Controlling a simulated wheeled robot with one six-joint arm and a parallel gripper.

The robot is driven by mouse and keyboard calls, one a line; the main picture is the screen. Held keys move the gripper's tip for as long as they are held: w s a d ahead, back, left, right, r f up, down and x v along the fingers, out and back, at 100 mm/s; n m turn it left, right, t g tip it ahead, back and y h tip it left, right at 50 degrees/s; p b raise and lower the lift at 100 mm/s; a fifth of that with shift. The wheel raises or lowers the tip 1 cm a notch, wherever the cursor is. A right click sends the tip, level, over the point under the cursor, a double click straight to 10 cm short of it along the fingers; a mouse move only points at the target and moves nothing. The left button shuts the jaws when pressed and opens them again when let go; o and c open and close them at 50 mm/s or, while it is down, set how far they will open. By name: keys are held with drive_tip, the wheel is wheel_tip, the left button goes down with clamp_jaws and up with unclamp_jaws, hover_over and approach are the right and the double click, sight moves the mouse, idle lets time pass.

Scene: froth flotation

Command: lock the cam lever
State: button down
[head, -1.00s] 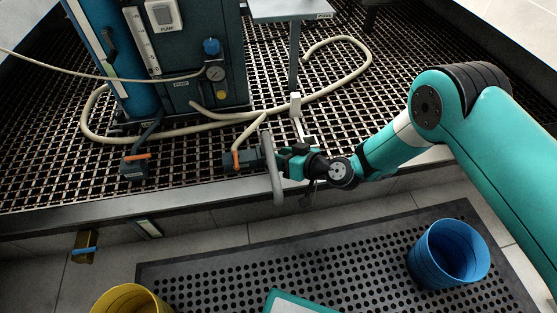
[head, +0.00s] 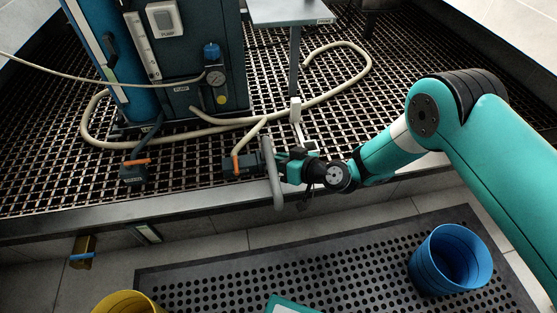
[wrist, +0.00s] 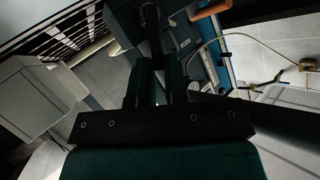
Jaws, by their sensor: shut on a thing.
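A grey, slightly curved bar (head: 272,180), which looks like the cam lever, stands at the end of a dark coupling (head: 243,163) near the front edge of the grating. My gripper (head: 283,165) is at the bar from the right, its jaws closed around part of it. In the wrist view my fingers (wrist: 157,75) are close together on a dark, narrow piece; the exact grip is in shadow. An orange handle (head: 235,163) sits on the coupling's left side. Whether the lever is fully seated cannot be told.
A second coupling with an orange handle (head: 134,170) lies to the left on the grating. A cream hose (head: 340,92) loops behind. A blue pump cabinet (head: 205,70) stands at the back. A blue bin (head: 425,265) and a yellow bin (head: 125,304) stand in front.

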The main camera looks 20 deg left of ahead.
drive_tip(key=shift+d+f+b, duration=0.15)
drive_tip(key=shift+f+b, duration=0.1)
drive_tip(key=shift+b, duration=0.15)
drive_tip(key=y+b, duration=0.1)
drive_tip(key=f+m+y+b, duration=0.1)
drive_tip(key=shift+w+d+m+b, duration=0.25)
drive_tip(key=shift+d+m+b, duration=0.05)
drive_tip(key=shift+d+b, duration=0.1)
drive_tip(key=m+y+b, duration=0.1)
drive_tip(key=f+y+b, duration=0.1)
drive_tip(key=shift+w+d+m+b, duration=0.15)
drive_tip(key=shift+d+m+b, duration=0.15)
drive_tip(key=shift+m+b, duration=0.1)
drive_tip(key=shift+r, duration=0.1)
drive_tip(key=c, duration=1.1)
unclamp_jaws()
drive_tip(key=shift+a, duration=0.1)
drive_tip(key=shift+c, duration=0.2)
drive_tip(key=shift+w, duration=0.1)
drive_tip(key=shift+d+r, duration=0.15)
drive_tip(key=shift+d, duration=0.05)
